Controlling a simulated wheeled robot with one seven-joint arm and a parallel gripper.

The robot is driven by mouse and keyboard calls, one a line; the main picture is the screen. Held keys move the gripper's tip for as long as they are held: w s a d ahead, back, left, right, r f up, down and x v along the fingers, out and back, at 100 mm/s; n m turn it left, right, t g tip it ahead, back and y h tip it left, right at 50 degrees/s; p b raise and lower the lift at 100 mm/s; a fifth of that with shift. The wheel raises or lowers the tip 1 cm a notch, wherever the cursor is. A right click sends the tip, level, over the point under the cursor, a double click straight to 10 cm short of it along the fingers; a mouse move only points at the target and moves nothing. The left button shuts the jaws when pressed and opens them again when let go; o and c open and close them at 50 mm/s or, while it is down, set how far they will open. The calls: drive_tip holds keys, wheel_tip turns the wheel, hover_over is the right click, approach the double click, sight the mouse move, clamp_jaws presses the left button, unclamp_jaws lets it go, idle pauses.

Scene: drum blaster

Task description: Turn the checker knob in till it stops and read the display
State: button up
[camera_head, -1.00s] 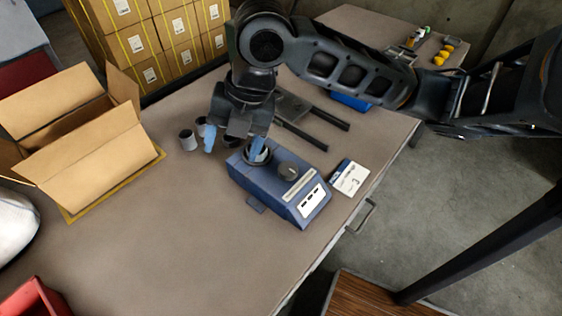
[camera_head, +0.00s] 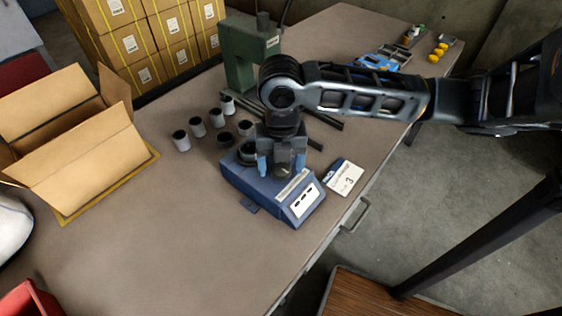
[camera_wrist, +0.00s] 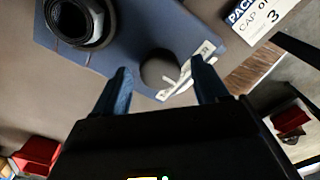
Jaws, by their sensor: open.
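The blue checker (camera_head: 262,192) stands on the table, with a light display panel (camera_head: 306,201) on its front that shows several short dark marks, too small to read surely. Finger contact cannot be told.
A white and blue card (camera_head: 345,178) printed with a 3 lies right of the checker. Several small cylinders (camera_head: 197,126) stand behind it, and a green press (camera_head: 250,50) farther back. An open cardboard box (camera_head: 80,150) is at left.

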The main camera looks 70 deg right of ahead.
drive_tip(key=shift+f, duration=0.1)
drive_tip(key=c, duration=1)
drive_tip(key=shift+c, duration=0.2)
drive_tip(key=m, duration=0.4)
drive_tip(key=shift+m, duration=0.4)
drive_tip(key=m, duration=0.5)
drive_tip(key=m+p, duration=0.1)
drive_tip(key=m, duration=0.5)
drive_tip(key=m+p, duration=0.1)
drive_tip(key=m, duration=0.3)
drive_tip(key=shift+m, duration=0.3)
idle(0.4)
